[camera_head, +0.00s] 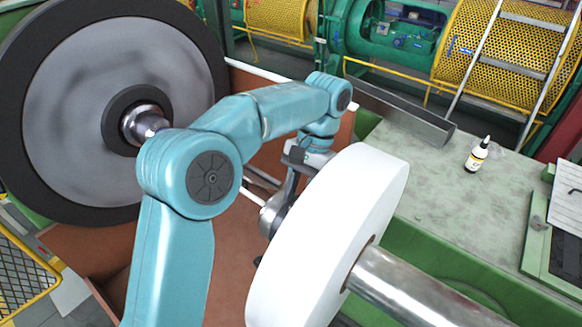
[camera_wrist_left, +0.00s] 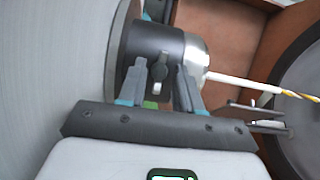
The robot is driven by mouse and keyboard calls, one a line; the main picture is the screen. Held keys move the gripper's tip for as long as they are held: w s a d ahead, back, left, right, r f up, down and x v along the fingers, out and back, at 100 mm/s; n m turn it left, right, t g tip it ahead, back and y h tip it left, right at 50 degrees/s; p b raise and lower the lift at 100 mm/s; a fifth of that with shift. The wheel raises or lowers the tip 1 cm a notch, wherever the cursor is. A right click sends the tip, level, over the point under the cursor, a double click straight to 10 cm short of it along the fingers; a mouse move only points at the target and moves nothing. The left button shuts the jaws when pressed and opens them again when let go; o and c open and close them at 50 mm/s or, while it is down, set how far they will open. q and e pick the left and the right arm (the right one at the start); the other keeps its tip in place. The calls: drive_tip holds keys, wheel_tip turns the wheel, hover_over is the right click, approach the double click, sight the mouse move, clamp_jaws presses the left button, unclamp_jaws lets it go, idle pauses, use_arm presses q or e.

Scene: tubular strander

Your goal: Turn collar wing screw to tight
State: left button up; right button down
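The dark grey collar (camera_wrist_left: 150,42) is in the upper middle of the left wrist view, beside a large pale disc. Its wing screw (camera_wrist_left: 158,70) stands out toward the camera. My left gripper (camera_wrist_left: 160,82) has its two fingers apart, one on each side of the wing screw, with visible gaps, so it is open. In the head view my left arm reaches over to the far side of the white reel (camera_head: 330,235). The reel hides the fingertips and the wing screw there. My right gripper is in neither view.
A silver rounded part (camera_wrist_left: 196,60) and a pale rod with a yellow-striped end lie right of the collar. A big grey reel (camera_head: 80,80) stands at left. A steel shaft (camera_head: 410,285) leaves the white reel. A small bottle (camera_head: 476,157) stands on the green bench.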

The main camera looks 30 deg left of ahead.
use_arm(q)
drive_tip(key=n, duration=0.1)
drive_tip(key=n+h, duration=0.1)
drive_tip(key=n, duration=0.3)
drive_tip(key=shift+s+a+h, duration=0.1)
drive_tip(key=shift+a+h, duration=0.15)
drive_tip(key=shift+h, duration=0.15)
drive_tip(key=n+t+h, duration=0.1)
drive_tip(key=n, duration=0.2)
drive_tip(key=shift+a+n, duration=0.1)
drive_tip(key=shift+n, duration=0.3)
drive_tip(key=n+t+h, duration=0.1)
drive_tip(key=n, duration=0.2)
drive_tip(key=shift+s+n, duration=0.1)
drive_tip(key=shift+n, duration=0.3)
drive_tip(key=n+t+h, duration=0.1)
drive_tip(key=n, duration=0.2)
drive_tip(key=shift+s, duration=0.15)
drive_tip(key=shift+a+r+n+t, duration=0.15)
drive_tip(key=shift+r+n+t, duration=0.25)
drive_tip(key=shift+n, duration=0.2)
drive_tip(key=v, duration=1.5)
drive_tip(key=shift+r, duration=0.2)
drive_tip(key=shift+w+a, duration=0.1)
drive_tip(key=shift+w, duration=0.15)
